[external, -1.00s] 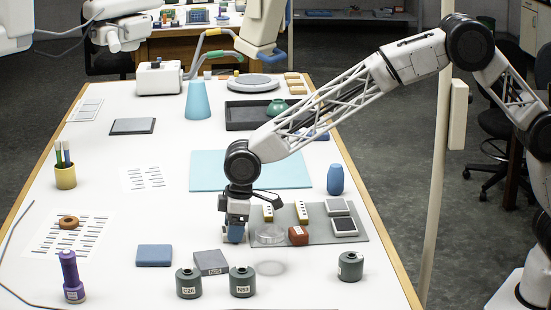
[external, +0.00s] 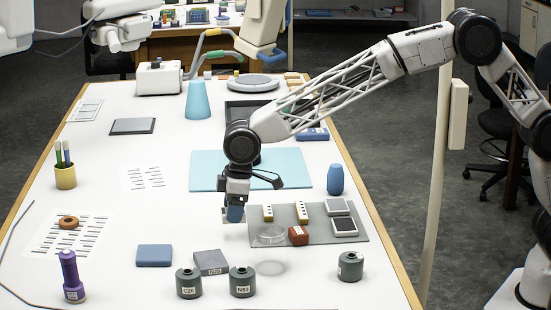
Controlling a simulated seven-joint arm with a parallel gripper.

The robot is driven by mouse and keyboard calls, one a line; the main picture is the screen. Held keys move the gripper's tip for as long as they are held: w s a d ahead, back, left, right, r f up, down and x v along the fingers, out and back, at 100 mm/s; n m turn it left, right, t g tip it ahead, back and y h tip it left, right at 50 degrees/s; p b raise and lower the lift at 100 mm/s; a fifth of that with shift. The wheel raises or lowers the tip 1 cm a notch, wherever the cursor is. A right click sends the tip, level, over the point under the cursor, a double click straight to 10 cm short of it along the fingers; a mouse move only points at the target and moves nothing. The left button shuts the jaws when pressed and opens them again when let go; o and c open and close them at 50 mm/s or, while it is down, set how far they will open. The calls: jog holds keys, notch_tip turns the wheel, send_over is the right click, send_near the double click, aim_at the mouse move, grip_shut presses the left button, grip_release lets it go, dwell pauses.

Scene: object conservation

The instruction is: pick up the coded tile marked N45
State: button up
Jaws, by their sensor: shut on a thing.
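My gripper (external: 235,221) points down above the white table, at the left end of the grey tray. A flat blue tile (external: 154,255) with no readable mark lies on the table to the left. A grey tile (external: 210,262) lies beside it with a small label that seems to start with N.
A clear dish (external: 271,234) is close right of my gripper. Green jars (external: 242,282) stand in front. A light-blue mat (external: 290,165) lies behind.

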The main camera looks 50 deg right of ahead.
jog(key=shift+r, duration=2.35)
